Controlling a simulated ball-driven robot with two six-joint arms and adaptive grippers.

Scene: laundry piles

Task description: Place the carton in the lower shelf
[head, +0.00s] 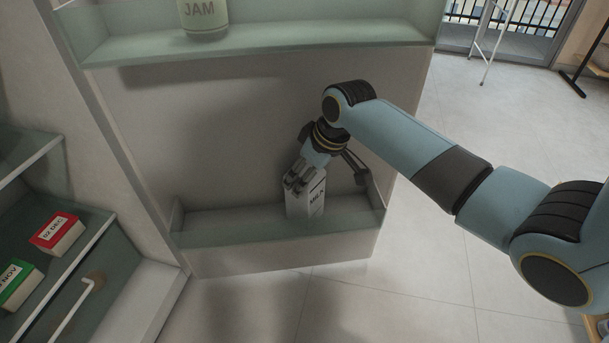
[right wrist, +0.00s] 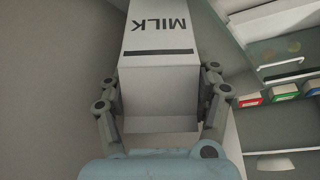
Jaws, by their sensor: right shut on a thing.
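The carton (head: 311,199) is white with the word MILK and a dark stripe. In the head view it stands roughly upright at the lower shelf (head: 235,228), a glass-fronted ledge low on the door-like panel. Whether its base touches the shelf is hidden behind the glass edge. My right gripper (head: 302,178) reaches down over the carton and is shut on its upper part. In the right wrist view the fingers of my right gripper (right wrist: 160,98) press both sides of the carton (right wrist: 158,60). My left gripper is not in view.
A jam jar (head: 203,18) stands on the upper shelf (head: 300,38). At the left are glass shelves with a red-and-white box (head: 57,233) and a green-and-white box (head: 17,284). The lower shelf is bare on both sides of the carton. Open tiled floor lies at the right.

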